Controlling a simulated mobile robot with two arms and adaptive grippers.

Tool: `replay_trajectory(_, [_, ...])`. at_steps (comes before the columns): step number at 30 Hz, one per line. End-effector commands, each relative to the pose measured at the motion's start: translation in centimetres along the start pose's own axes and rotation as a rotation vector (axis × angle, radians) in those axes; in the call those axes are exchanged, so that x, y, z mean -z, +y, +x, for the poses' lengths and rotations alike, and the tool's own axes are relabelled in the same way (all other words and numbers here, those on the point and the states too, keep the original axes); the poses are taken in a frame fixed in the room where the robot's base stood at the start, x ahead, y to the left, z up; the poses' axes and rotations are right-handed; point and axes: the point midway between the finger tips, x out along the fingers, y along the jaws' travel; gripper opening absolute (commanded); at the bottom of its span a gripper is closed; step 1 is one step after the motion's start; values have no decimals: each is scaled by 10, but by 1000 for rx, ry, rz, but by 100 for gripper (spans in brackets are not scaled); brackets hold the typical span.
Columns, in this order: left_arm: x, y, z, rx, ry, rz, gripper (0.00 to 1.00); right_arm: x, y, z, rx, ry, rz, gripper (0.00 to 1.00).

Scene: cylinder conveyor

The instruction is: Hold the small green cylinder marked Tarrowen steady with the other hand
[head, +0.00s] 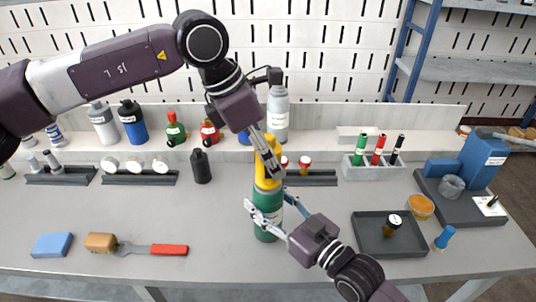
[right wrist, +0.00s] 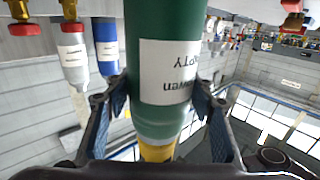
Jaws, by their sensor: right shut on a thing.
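The green cylinder (head: 267,224) stands upright near the middle of the bench, with a yellow upper part (head: 266,180). In the right wrist view the green cylinder (right wrist: 158,30) fills the middle, its white label upside down and partly readable. My right gripper (head: 268,206) is shut on the green body, one finger on each side; the fingers also show in the right wrist view (right wrist: 160,98). My left gripper (head: 272,156) reaches down from above at the yellow top. Whether its fingers are shut on the top cannot be made out.
A grey tray (head: 375,242) with a small dark jar is right of the cylinder. A black bottle (head: 201,167) stands to the left. A brush with a red handle (head: 169,250) and a blue block (head: 52,245) lie at front left. Racks and bottles line the back.

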Motion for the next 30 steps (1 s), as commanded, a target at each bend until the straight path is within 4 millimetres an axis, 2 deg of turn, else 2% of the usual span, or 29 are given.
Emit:
replay_trajectory(5, [0,0,0,-10,1,-22,51,0,0,0,0,0,0,21])
replay_trajectory(21, [0,0,0,-194,1,-454,51,0,0,0,0,0,0,21])
replay_trajectory(30, [0,0,0,-204,0,-482,51,0,0,0,0,0,0,21])
